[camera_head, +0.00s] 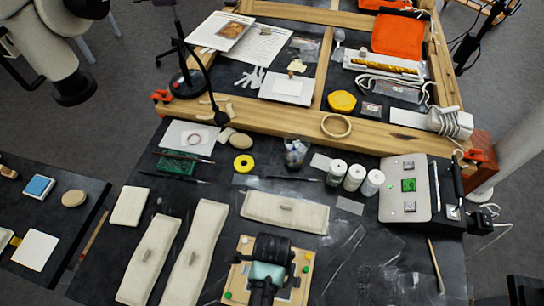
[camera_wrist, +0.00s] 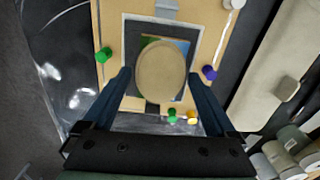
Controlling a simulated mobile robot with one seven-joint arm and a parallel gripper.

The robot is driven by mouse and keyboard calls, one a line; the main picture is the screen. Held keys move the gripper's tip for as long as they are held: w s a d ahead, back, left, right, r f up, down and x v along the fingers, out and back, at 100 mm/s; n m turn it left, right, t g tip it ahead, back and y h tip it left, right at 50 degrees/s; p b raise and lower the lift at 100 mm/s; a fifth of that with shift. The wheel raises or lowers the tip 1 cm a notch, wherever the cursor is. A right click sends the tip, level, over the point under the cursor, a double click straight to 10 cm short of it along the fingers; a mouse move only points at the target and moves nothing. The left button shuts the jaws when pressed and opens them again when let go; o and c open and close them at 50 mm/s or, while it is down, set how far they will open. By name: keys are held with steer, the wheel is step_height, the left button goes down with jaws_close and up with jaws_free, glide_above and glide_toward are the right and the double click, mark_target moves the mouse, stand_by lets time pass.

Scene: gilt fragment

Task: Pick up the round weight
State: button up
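A tan, round disc, which looks like the round weight (camera_wrist: 161,75), lies over a dark square frame with a small coloured picture on a wooden board (camera_wrist: 106,20). My gripper (camera_wrist: 160,82) is open, with one dark blue finger on each side of the disc and a visible gap to it. I cannot tell how far above the disc the fingertips are. In the head view my gripper (camera_head: 268,272) is over the wooden board (camera_head: 234,284) at the front middle of the dark table, and it hides the disc.
Green, purple, white and yellow knobs stand around the board, including a green knob (camera_wrist: 104,54) and a purple knob (camera_wrist: 209,72). Long beige cushions (camera_head: 194,252) lie to the left and another (camera_head: 285,211) behind. White-capped jars (camera_head: 354,177) stand further back.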

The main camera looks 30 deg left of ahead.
jaws_close()
stand_by(0.3)
step_height(320, 180, up, 10)
steer(key=b, duration=0.1)
stand_by(0.5)
